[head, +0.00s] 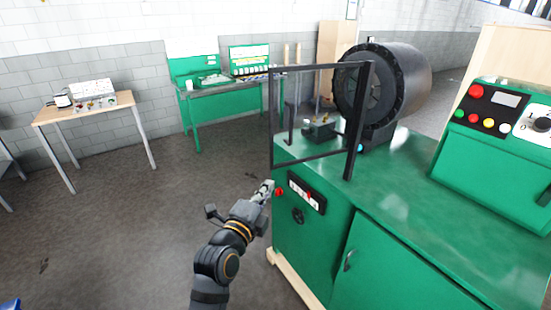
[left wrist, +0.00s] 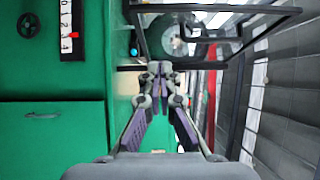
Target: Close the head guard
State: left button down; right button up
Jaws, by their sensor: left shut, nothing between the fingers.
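The head guard (head: 318,67) is a black rectangular frame with a clear pane, standing upright on the green machine's left end. It reaches out to the left of the round black crimper head (head: 378,85), and only its right edge overlaps the head's face. A dark upright handle (head: 291,125) is on its left part. The guard also shows at the top of the left wrist view (left wrist: 220,8). My left gripper (head: 268,185) is shut and empty, just below the guard's lower left corner and beside the machine's edge. Its fingers meet in the left wrist view (left wrist: 158,70). My right gripper is out of view.
The green machine cabinet (head: 400,190) fills the right side, with a button panel (head: 490,110) and a dial strip (head: 306,193). A wooden table (head: 85,107) and a green workbench (head: 235,88) stand behind. The floor to the left is clear.

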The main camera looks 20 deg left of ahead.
pick_arm(q)
jog(key=w, duration=0.1)
jog(key=p, duration=0.5)
send_near(281, 155)
jog(key=w+d, duration=0.2)
jog(key=d, duration=0.1)
jog(key=w, duration=0.1)
jog(key=w+a+p, duration=0.1)
jog(key=w+a, duration=0.1)
jog(key=shift+w+r+p, duration=0.15)
jog(key=shift+r+p, duration=0.1)
jog(key=shift+p, duration=0.1)
jog(key=shift+w+a+f, duration=0.15)
jog(key=shift+w+a, duration=0.05)
jog(key=shift+a, duration=0.2)
jog(key=shift+d, duration=0.1)
